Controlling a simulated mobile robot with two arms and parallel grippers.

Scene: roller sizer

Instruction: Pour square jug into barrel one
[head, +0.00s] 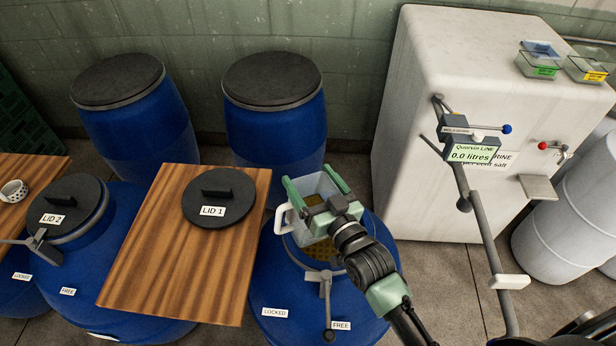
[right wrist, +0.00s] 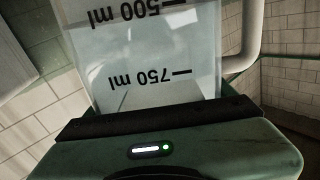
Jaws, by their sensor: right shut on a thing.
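The square jug (head: 318,186) is clear, with a white handle on its left. My right gripper (head: 311,181) is shut on it, holding it over the open mouth of a blue barrel (head: 272,290). I take this as barrel one; something yellow-brown shows inside its mouth. The jug (right wrist: 150,60) fills the right wrist view, with its 500 ml and 750 ml marks upside down. I cannot tell its exact tilt or whether it holds liquid. No stream shows. Lid 1 (head: 218,196) lies on a wooden board (head: 150,260) left of the barrel. My left gripper is out of view.
A second barrel with lid 2 (head: 68,207) stands left. Two closed blue barrels (head: 130,120) (head: 275,130) stand behind. A white brine tank (head: 420,130) is at right, with a 0.0 litres display (head: 472,152) and a grey pipe (head: 487,240).

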